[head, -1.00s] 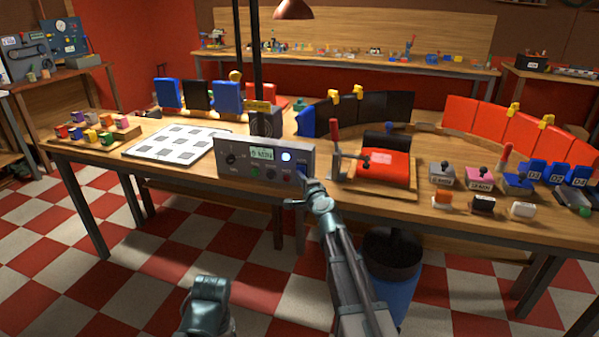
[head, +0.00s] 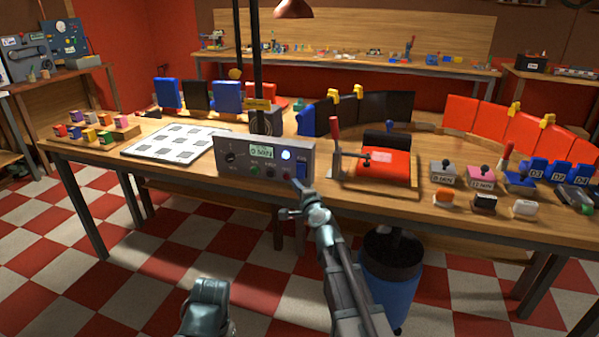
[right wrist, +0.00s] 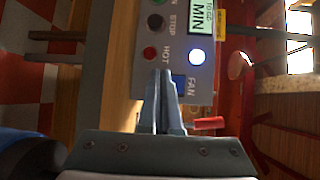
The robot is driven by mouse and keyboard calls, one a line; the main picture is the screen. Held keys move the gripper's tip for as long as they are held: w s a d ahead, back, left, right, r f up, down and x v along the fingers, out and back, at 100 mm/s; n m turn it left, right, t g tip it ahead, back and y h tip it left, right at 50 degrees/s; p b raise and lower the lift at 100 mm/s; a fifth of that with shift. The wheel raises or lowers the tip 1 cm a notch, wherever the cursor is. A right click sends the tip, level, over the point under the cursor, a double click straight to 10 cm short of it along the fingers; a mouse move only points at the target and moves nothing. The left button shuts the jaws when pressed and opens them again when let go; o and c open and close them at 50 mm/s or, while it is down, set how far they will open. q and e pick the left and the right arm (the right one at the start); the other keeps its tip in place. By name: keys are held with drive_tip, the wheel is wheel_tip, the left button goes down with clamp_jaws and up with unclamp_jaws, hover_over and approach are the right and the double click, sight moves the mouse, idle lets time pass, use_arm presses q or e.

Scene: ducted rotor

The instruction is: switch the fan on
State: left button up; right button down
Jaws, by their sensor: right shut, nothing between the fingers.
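A grey control panel (head: 240,158) stands at the bench's front edge, with a knob, a small display and a lit round lamp (head: 287,155). A blue FAN switch (head: 302,170) is at its right end; in the right wrist view the blue FAN plate (right wrist: 190,86) is partly hidden behind my fingers. My right gripper (head: 298,184) is shut and empty, its tips just in front of the panel's lower right part, near the FAN switch. In the right wrist view the tips (right wrist: 161,73) overlap the panel beside the FAN label; contact cannot be told. My left gripper (head: 207,292) is low, away from the bench; its jaws are unclear.
A red pad with a lever clamp (head: 375,165) sits right of the panel. A white sheet with grey squares (head: 175,145) lies to its left. A dark post (head: 256,65) rises behind it. A blue bin (head: 388,290) stands below the bench.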

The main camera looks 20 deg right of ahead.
drive_tip(key=shift+s+a+f+b, duration=0.2)
drive_tip(key=shift+s+a+f, duration=0.1)
drive_tip(key=shift+s, duration=0.2)
drive_tip(key=shift+s+a+f+b, duration=0.2)
drive_tip(key=shift+s+a, duration=0.1)
drive_tip(key=shift+s, duration=0.15)
drive_tip(key=shift+a, duration=0.1)
drive_tip(key=s+a+f+n+g+y, duration=0.3)
drive_tip(key=s+a+f+n+g, duration=0.3)
drive_tip(key=a, duration=0.4)
drive_tip(key=s+a+f+n+g+y, duration=0.2)
drive_tip(key=s+a+f+n+g, duration=0.1)
drive_tip(key=s+a+f+n, duration=0.6)
drive_tip(key=s+a+f+n+g+h, duration=0.2)
drive_tip(key=s+f+n+g, duration=0.15)
drive_tip(key=s, duration=0.45)
drive_tip(key=s+d+f+n+g+h, duration=0.2)
drive_tip(key=s+d+n+g+h, duration=0.25)
drive_tip(key=s, duration=0.75)
wheel_tip(320, 180, up, 19)
drive_tip(key=w+m+p, duration=0.1)
drive_tip(key=p, duration=1.7)
